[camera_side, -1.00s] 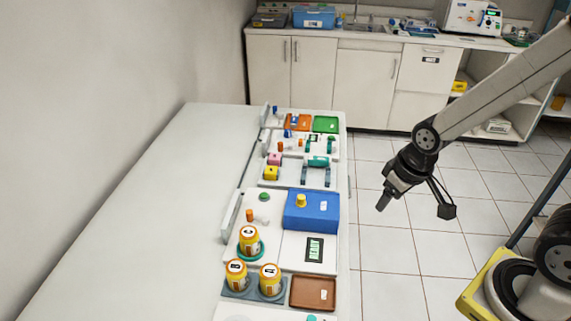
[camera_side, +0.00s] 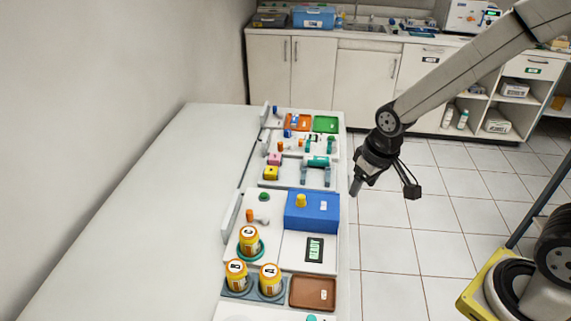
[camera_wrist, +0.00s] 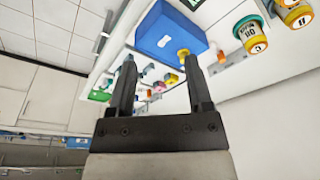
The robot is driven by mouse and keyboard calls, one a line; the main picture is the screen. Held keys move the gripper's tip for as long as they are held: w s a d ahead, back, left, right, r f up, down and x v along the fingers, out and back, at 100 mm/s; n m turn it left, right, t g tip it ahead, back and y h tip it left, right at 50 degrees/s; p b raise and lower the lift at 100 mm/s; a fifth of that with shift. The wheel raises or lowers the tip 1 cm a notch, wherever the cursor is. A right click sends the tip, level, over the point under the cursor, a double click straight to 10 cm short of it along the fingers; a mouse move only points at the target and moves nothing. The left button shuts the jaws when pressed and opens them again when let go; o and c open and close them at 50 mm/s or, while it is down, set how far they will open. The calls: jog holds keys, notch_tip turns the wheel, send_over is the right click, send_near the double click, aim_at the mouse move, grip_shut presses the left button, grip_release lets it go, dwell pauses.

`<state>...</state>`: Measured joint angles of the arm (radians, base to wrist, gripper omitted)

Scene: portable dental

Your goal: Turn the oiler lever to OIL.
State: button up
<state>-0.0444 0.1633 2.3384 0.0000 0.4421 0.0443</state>
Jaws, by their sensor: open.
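The white oiler station holds a blue box (camera_side: 311,212) with a yellow knob (camera_side: 301,201), a READY display (camera_side: 315,249), and a small orange lever-like piece (camera_side: 250,215) to the box's left. I cannot read its position markings. A yellow bottle marked C (camera_side: 249,240) stands in a green ring below that piece; the wrist view shows OIL on this bottle (camera_wrist: 251,36). My gripper (camera_side: 355,190) is open and empty, in the air right of the bench, up and right of the blue box. In the wrist view, my gripper (camera_wrist: 157,75) has its fingers apart, with the blue box (camera_wrist: 170,38) beyond.
Bottles B (camera_side: 236,273) and A (camera_side: 270,279) stand in a holder beside a brown tray (camera_side: 313,293). Farther back are pink and yellow blocks (camera_side: 272,167), teal fixtures (camera_side: 317,163), and orange and green trays (camera_side: 326,124). The bench's left side (camera_side: 130,220) is clear.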

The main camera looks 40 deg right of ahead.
jog(key=w+a+f+g, duration=0.1)
jog(key=w+a, duration=0.2)
jog(key=w, duration=0.4)
jog(key=w+a+f, duration=0.2)
jog(key=w+a, duration=0.2)
jog(key=w, duration=0.3)
jog(key=g, duration=0.1)
send_over(249, 211)
jog(key=f, duration=0.6)
jog(key=shift+s+d+f, duration=0.15)
jog(key=shift+d+f, duration=0.2)
jog(key=shift+d, duration=0.05)
jog(key=shift+w+a+f, duration=0.2)
jog(key=shift+a+f, duration=0.1)
jog(key=shift+a, duration=0.15)
jog(key=shift+f, duration=3.9)
